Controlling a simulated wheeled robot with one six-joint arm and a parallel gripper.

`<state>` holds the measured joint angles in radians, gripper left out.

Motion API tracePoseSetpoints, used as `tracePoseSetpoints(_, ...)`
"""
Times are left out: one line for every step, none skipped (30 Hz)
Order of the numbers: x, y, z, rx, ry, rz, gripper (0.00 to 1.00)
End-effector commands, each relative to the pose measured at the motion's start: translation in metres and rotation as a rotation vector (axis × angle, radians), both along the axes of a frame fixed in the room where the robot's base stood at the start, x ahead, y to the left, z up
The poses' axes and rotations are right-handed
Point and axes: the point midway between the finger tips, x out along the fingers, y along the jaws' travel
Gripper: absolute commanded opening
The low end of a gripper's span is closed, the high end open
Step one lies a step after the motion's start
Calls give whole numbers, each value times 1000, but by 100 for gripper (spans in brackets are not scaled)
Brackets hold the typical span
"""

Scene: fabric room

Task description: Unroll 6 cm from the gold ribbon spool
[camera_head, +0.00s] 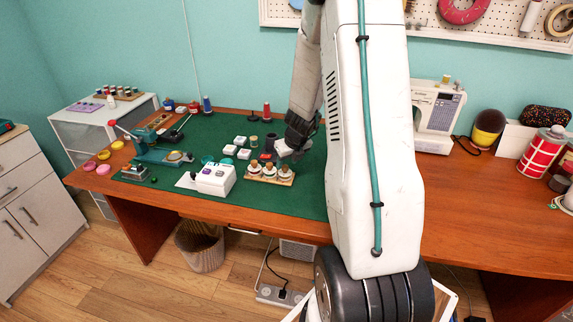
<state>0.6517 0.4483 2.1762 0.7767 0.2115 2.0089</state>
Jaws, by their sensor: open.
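My gripper (287,151) is small in the head view, low over the green mat (300,203) at the end of my arm. Its jaws are open and look empty. Just below and left of it, a wooden holder (258,178) bears three small white spools or jars with brown tops (269,171). A small tan spool-like thing (253,142) stands on the mat behind the holder. I cannot tell which thing is the gold ribbon spool, and no loose ribbon end can be made out.
A white box-like device (214,180) stands left of the holder, with several small white boxes (240,141) behind. A teal press-like tool (155,155) is farther left. A sewing machine (437,115) stands on the wooden table (448,187) at right. The mat's front right is clear.

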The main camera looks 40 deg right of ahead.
Motion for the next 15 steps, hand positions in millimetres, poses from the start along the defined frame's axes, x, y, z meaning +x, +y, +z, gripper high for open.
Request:
tracePoseSetpoints(3, 0, -7, 2, 0, 1, 44)
tracePoseSetpoints(4, 0, -10, 3, 1, 2, 44)
tracePoseSetpoints(6, 0, -14, 3, 0, 2, 44)
tracePoseSetpoints(7, -1, -16, 2, 0, 3, 44)
tracePoseSetpoints(7, -1, -18, 2, 1, 2, 44)
tracePoseSetpoints(8, -1, -20, 1, 1, 4, 44)
tracePoseSetpoints(9, -1, -21, 0, 1, 2, 44)
tracePoseSetpoints(9, -1, -22, 0, 0, 2, 44)
tracePoseSetpoints(9, -2, -22, 0, 0, 3, 44)
tracePoseSetpoints(9, -2, -22, 0, 0, 3, 44)
tracePoseSetpoints(10, -2, -23, -1, 0, 4, 44)
tracePoseSetpoints(10, -2, -22, -1, 0, 4, 44)
tracePoseSetpoints(9, -2, -22, -1, 0, 4, 44)
tracePoseSetpoints(9, -2, -22, -1, 0, 4, 44)
tracePoseSetpoints(9, -2, -22, -1, 0, 4, 44)
